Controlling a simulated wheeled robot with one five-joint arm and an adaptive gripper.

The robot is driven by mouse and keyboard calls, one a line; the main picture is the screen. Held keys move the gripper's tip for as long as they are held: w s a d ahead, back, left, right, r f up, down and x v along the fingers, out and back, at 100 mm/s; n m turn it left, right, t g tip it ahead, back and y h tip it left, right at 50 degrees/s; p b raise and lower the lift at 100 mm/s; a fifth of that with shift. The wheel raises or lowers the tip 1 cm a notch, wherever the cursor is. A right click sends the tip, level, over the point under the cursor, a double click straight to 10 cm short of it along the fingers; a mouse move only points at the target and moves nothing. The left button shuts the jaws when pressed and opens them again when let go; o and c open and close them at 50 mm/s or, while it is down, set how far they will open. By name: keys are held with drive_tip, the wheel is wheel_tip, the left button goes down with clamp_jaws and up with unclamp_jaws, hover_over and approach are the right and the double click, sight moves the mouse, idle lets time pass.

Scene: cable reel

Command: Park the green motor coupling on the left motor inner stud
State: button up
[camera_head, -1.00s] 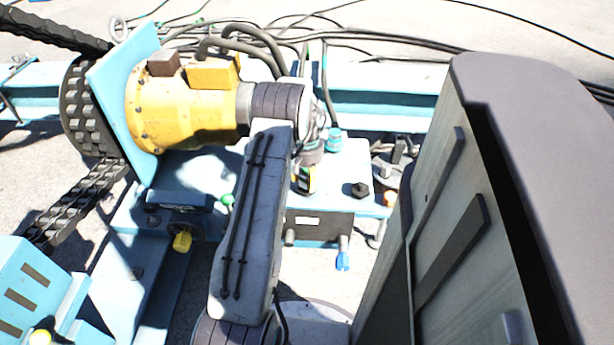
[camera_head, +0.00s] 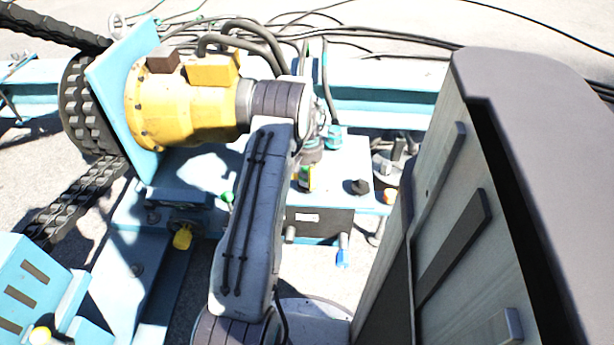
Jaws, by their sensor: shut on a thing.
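My arm rises across the middle of the view, and its wrist end is beside the yellow motor (camera_head: 190,105). My gripper (camera_head: 305,168) points down below the wrist, mostly hidden by my arm. It is shut on a small green and yellow piece (camera_head: 305,180), which looks like the green motor coupling; its lower end and any contact are unclear. Another small green part (camera_head: 226,197) shows left of my arm, by the light-blue frame. I cannot make out the left motor inner stud for certain.
A light-blue bench (camera_head: 345,165) with a dark front box (camera_head: 318,222) lies behind my arm, bearing a black knob (camera_head: 358,187). A blue handle (camera_head: 343,259) hangs below it and a yellow one (camera_head: 182,238) is left. Hoses (camera_head: 250,45) run behind the motor.

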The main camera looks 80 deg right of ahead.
drive_tip(key=shift+f, duration=0.25)
drive_tip(key=o, duration=1.3)
